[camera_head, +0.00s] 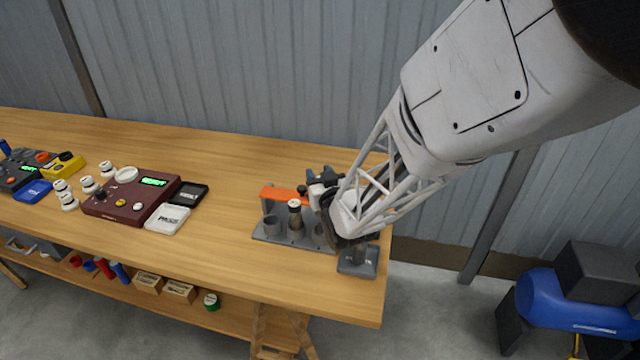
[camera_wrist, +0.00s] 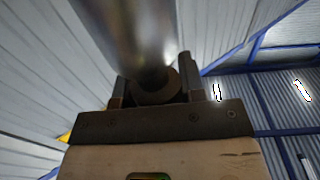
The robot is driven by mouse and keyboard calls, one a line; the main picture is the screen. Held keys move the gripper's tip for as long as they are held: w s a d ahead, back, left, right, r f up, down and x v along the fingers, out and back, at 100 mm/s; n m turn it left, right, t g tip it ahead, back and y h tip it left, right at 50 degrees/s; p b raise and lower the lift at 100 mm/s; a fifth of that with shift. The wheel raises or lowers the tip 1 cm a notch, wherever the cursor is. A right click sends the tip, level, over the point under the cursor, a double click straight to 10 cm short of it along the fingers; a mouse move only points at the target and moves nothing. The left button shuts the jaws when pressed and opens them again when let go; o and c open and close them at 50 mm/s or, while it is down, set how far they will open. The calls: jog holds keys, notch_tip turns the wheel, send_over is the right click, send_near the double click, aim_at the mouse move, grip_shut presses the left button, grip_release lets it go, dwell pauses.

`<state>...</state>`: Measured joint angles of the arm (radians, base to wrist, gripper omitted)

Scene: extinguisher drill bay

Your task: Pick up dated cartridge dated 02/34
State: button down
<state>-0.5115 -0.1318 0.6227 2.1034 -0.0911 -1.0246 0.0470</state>
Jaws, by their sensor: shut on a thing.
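My gripper (camera_wrist: 152,88) is shut on a shiny metallic cylinder (camera_wrist: 132,30), which looms blurred and very close in the wrist view. No date can be read on it, so I cannot tell which cartridge it is. In the head view my arm's end is at the right part of the grey rack (camera_head: 270,239), and the held cylinder is hidden there or too small to make out. One cartridge (camera_head: 295,215) with a dark body and a pale top stands upright in the rack, left of my arm's end. Its date is not readable.
An orange bar (camera_head: 280,194) is at the rack's back. A small grey block (camera_head: 358,262) sits near the table's right end. A maroon device (camera_head: 130,199), a white PASS tray (camera_head: 168,220) and a black tray (camera_head: 189,193) stand left. The table between them and the rack is clear.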

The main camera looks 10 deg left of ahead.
jog(key=shift+r, duration=0.35)
dwell(0.5)
